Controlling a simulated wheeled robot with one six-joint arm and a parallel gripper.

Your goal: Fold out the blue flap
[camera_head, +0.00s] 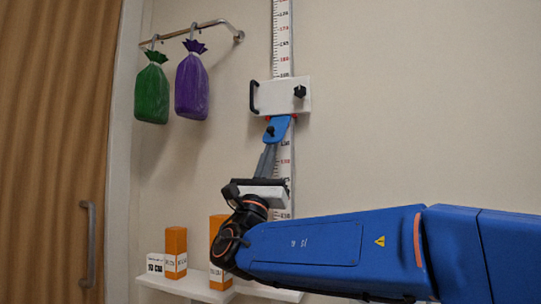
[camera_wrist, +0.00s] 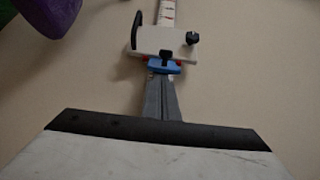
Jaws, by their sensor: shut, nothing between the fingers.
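The blue flap (camera_head: 279,127) hangs below a white slider plate (camera_head: 278,97) on the wall ruler. In the head view it points downward and a little left, with a small dark knob or tab on its face. It shows foreshortened in the wrist view (camera_wrist: 158,69), below the plate (camera_wrist: 164,42). My gripper (camera_head: 266,150) is shut and empty, its grey fingers pointing up at the flap's lower end. In the wrist view the fingertips (camera_wrist: 160,78) lie just below the flap and seem to overlap its lower edge. I cannot tell whether they touch it.
The plate carries a black handle (camera_head: 253,97) and a black knob (camera_head: 300,91). A green bag (camera_head: 152,94) and a purple bag (camera_head: 192,87) hang from a rail at upper left. Orange boxes (camera_head: 175,249) stand on a low white shelf (camera_head: 185,286). Wall right of the ruler is clear.

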